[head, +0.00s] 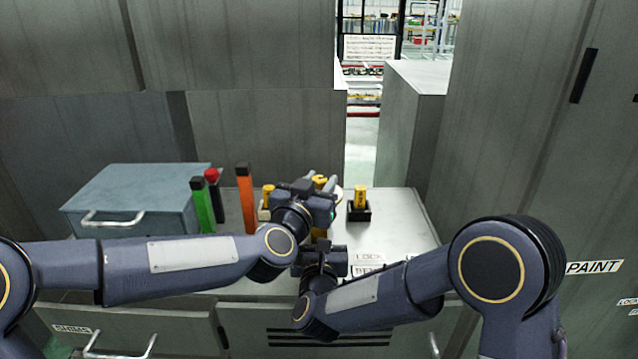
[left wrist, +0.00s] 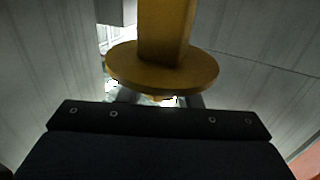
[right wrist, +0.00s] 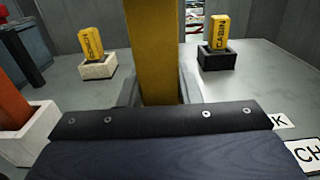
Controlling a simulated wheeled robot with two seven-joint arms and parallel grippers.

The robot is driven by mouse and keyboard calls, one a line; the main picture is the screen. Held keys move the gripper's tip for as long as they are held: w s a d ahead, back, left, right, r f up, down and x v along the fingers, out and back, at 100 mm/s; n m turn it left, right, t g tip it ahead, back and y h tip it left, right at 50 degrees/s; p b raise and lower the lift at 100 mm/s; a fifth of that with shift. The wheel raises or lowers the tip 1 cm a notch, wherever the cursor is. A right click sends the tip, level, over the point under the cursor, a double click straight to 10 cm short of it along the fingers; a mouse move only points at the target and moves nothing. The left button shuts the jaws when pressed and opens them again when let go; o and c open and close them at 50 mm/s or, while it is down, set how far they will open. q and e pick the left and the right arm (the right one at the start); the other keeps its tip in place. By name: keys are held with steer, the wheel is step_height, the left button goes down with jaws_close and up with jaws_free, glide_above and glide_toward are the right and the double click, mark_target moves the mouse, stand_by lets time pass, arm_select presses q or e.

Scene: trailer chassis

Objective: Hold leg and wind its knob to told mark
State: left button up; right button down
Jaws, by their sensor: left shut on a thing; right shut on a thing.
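The yellow leg (right wrist: 152,50) stands upright in the right wrist view. In the head view a short piece of the leg (head: 320,236) shows between my two grippers. In the left wrist view the yellow post meets a round yellow disc (left wrist: 160,72), which looks like part of the leg's knob. My left gripper (head: 326,190) is shut at the knob, its grip mostly hidden behind the disc. My right gripper (head: 320,248) is shut on the leg, lower and nearer me. I cannot read any mark on the knob.
A yellow block marked CABIN (right wrist: 220,33) stands in a black holder (right wrist: 217,60); another yellow block (right wrist: 90,42) stands in a pale holder (right wrist: 98,68). Green (head: 203,207), red-topped (head: 214,195) and orange (head: 246,200) posts stand left, near a blue-grey drawer box (head: 140,190).

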arm_select(q)
steer(key=m+g+h, duration=0.1)
steer(key=m+h, duration=0.1)
steer(key=h, duration=0.1)
steer(key=shift+a+g, duration=0.1)
steer(key=shift+g, duration=0.2)
steer(key=m+g+h, duration=0.2)
steer(key=shift+f+h, duration=0.15)
steer(key=shift+h, duration=0.25)
steer(key=shift+s+d+m+g+h, duration=0.1)
steer(key=shift+d+m+g+h, duration=0.1)
steer(key=shift+m+g+h, duration=0.45)
steer(key=shift+s+d+m+g+h, duration=0.1)
steer(key=shift+d+m+g+h, duration=0.05)
steer(key=shift+m+g+h, duration=0.45)
steer(key=shift+m+g, duration=0.25)
steer(key=shift+g, duration=0.1)
steer(key=shift+a, duration=0.15)
steer(key=o, duration=0.9)
steer(key=shift+w, duration=0.1)
steer(key=shift+o, duration=0.3)
steer(key=shift+a, duration=0.1)
